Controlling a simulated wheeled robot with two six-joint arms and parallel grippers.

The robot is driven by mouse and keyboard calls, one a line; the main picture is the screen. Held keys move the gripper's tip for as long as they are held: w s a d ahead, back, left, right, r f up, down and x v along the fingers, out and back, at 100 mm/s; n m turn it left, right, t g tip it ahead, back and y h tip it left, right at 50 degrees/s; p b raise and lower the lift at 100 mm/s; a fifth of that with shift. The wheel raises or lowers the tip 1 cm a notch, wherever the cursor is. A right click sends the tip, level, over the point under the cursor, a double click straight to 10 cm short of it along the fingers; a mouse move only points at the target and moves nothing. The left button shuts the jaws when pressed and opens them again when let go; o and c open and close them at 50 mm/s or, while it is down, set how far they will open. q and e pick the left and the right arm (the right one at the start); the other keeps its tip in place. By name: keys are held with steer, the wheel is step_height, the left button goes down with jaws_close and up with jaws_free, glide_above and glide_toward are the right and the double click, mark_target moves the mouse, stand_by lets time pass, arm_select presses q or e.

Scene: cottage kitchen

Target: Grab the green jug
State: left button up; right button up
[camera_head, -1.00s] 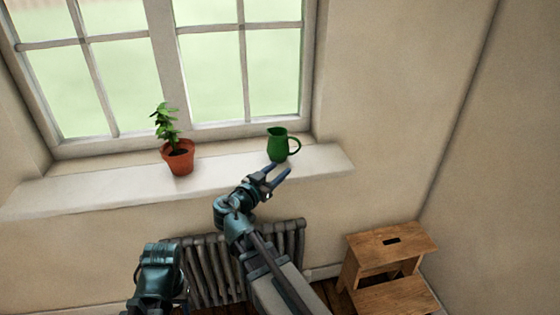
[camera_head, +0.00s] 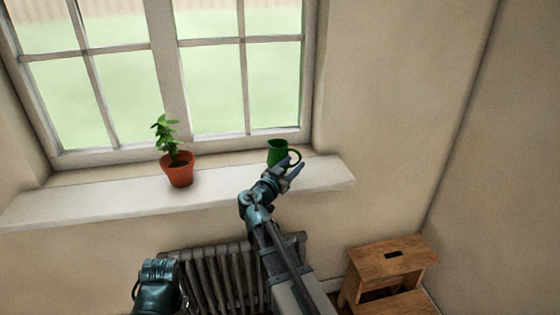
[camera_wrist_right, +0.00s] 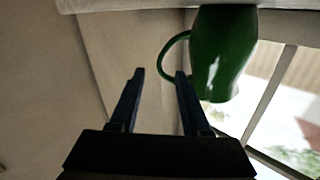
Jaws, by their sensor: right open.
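The green jug (camera_head: 276,151) stands upright on the white windowsill, near its right end, with its handle on the right. My right gripper (camera_head: 292,165) is open and empty in front of the jug, its fingers covering the jug's lower part. In the right wrist view the jug (camera_wrist_right: 222,52) appears upside down at the upper right. There its handle curves left, ahead of the gap between the two fingertips (camera_wrist_right: 160,74). One fingertip overlaps the handle's end in the picture; I cannot tell whether they touch. Of my left arm only a link shows; its gripper is not visible.
A potted plant (camera_head: 180,168) stands on the windowsill (camera_head: 110,200), well left of the jug. A radiator (camera_head: 220,275) is below the sill. A wooden step stool (camera_head: 385,262) stands at the lower right. The sill between plant and jug is clear.

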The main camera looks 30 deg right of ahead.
mark_target(300, 157)
steer(key=shift+d, duration=0.1)
steer(key=x, duration=0.5)
steer(key=shift+f+b, duration=0.3)
jaws_close()
stand_by(1.1)
